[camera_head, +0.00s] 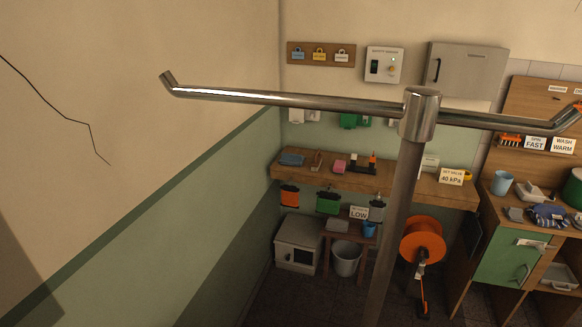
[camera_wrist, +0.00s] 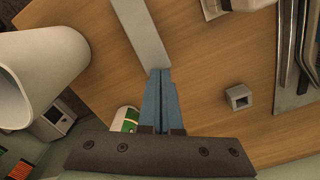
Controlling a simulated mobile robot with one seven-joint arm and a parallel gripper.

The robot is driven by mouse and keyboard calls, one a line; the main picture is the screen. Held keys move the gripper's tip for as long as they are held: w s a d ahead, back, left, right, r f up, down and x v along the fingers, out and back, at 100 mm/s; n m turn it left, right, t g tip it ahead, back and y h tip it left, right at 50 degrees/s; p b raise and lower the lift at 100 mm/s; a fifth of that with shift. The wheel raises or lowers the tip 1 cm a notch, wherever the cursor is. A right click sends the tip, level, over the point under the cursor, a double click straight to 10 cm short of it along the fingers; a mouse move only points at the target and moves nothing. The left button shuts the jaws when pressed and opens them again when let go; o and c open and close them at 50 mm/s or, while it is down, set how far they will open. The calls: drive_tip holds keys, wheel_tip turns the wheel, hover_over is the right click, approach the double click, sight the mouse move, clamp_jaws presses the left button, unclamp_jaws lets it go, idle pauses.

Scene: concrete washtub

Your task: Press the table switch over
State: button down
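No thing is plainly recognisable as the table switch. A small grey square block (camera_wrist: 239,97) with a darker recessed face is on the wooden tabletop (camera_wrist: 205,75), right of my gripper in the wrist view; I cannot tell whether it is the switch. My gripper (camera_wrist: 161,72) shows two blue fingers close together, with only a thin dark line between them and nothing visible held. A flat grey strip (camera_wrist: 142,32) extends beyond the fingertips; I cannot tell whether they touch it. My gripper is not visible in the head view.
In the wrist view, a large white round object (camera_wrist: 45,65) is at left, a green-and-white item (camera_wrist: 125,119) is near the tabletop edge, and metal bars (camera_wrist: 288,60) are at right. The head view shows a wall shelf (camera_head: 400,187), orange reel (camera_head: 423,240) and green cabinet (camera_head: 503,257).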

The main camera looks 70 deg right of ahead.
drive_tip(key=shift+s+f+b, duration=0.1)
drive_tip(key=shift+f+b, duration=0.5)
drive_tip(key=shift+f, duration=0.35)
drive_tip(key=shift+r, duration=0.15)
wheel_tip(320, 180, up, 8)
drive_tip(key=p, duration=0.8)
idle(0.5)
